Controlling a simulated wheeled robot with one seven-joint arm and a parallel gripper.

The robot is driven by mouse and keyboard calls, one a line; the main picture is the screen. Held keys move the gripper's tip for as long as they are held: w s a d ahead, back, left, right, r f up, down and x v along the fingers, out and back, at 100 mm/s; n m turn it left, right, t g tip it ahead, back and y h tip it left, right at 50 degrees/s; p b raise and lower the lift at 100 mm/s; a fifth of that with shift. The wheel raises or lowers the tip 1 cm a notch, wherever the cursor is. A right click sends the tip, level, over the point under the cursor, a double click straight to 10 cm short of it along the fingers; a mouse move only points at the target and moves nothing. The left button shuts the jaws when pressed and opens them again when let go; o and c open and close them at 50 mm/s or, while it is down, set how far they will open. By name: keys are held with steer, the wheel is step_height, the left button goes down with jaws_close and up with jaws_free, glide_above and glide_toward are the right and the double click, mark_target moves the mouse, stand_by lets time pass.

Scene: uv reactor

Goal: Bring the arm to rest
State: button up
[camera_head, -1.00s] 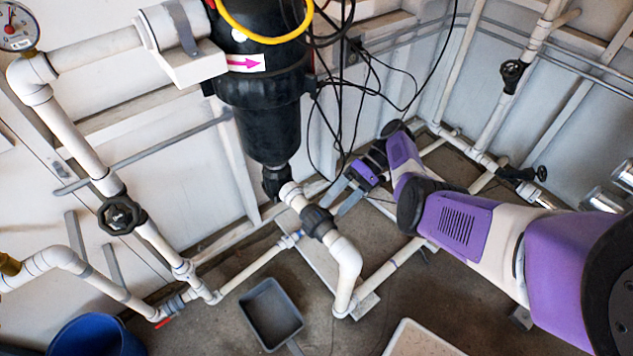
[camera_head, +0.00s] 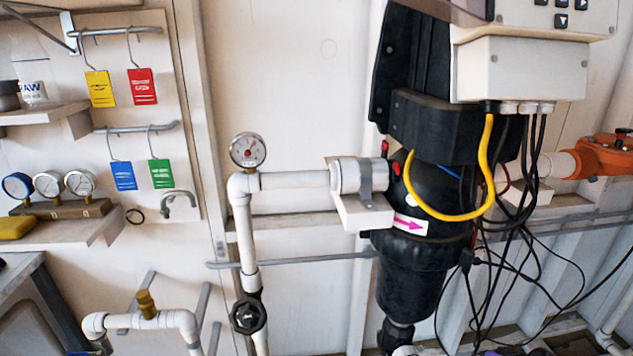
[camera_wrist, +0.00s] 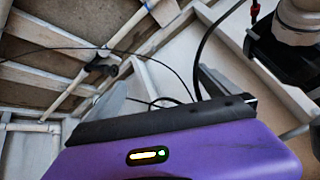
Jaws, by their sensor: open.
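My gripper (camera_wrist: 164,80) shows in the wrist view, with its purple body along the bottom edge. Its two grey fingers stand apart, and nothing is visible between them. A light wall panel and thin dark cables lie behind the fingers.
The black reactor housing (camera_head: 408,275) hangs on the wall with loose black cables (camera_head: 515,225) beside it. White piping (camera_head: 248,225) with a gauge (camera_head: 248,151) and a black valve handle (camera_head: 248,315) stands left. In the wrist view, white pipes and dark fittings (camera_wrist: 101,67) are nearby.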

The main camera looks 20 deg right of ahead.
steer(key=s+a+r+n+t+h+p, duration=0.3)
steer(key=s+a+r, duration=0.4)
steer(key=a+r, duration=0.65)
steer(key=s+a+r+n+t+p, duration=0.25)
steer(key=s+a+r+t, duration=0.35)
steer(key=a+r, duration=0.75)
steer(key=s+a+r+n+y+p, duration=0.1)
steer(key=s+a+r+y+p, duration=0.1)
steer(key=s+a+r, duration=0.2)
steer(key=s+a+r+n+g+y+p, duration=0.1)
steer(key=s+a+r, duration=0.4)
steer(key=s+a, duration=0.5)
steer(key=shift+a+r+n+y+p, duration=0.15)
steer(key=shift+a+n+y+p, duration=0.35)
steer(key=shift+y, duration=0.7)
